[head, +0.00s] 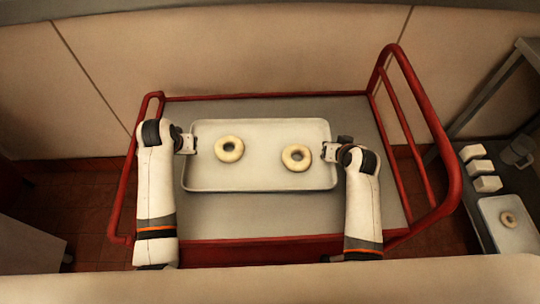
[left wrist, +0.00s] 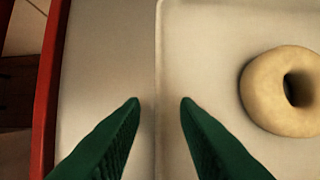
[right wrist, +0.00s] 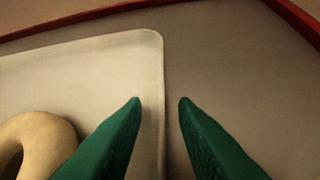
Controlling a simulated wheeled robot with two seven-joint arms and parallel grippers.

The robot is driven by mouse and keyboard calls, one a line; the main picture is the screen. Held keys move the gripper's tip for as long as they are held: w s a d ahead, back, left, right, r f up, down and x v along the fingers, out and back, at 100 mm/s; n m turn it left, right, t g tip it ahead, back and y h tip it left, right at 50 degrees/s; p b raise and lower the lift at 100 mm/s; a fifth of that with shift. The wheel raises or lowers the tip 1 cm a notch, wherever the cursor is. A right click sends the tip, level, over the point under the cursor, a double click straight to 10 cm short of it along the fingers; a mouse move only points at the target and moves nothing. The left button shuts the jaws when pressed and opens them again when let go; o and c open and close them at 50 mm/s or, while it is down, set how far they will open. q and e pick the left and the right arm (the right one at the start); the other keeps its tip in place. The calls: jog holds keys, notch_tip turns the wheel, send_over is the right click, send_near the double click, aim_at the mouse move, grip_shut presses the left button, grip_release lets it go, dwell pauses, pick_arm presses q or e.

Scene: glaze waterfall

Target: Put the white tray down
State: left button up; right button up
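The white tray (head: 262,172) lies flat on the grey deck of a red-railed cart, with two pale ring doughnuts on it, a left one (head: 229,158) and a right one (head: 296,167). My left gripper (head: 188,144) is at the tray's left edge. In the left wrist view its green fingers (left wrist: 160,101) are apart, one each side of the tray rim, with gaps visible. My right gripper (head: 329,152) is at the right edge. In the right wrist view its fingers (right wrist: 161,101) are also apart, with the rim between them.
The cart's deck (head: 355,115) is bare around the tray. A tall red handle (head: 435,125) rises at the cart's right end. At far right, a side surface holds white blocks (head: 480,168) and a smaller tray (head: 502,235) with one doughnut. A panelled wall stands behind.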

pick_arm(q)
jog(key=v, duration=1)
pick_arm(e)
jog(key=v, duration=1.2)
pick_arm(q)
jog(key=shift+f, duration=0.1)
jog(key=shift+s, duration=0.1)
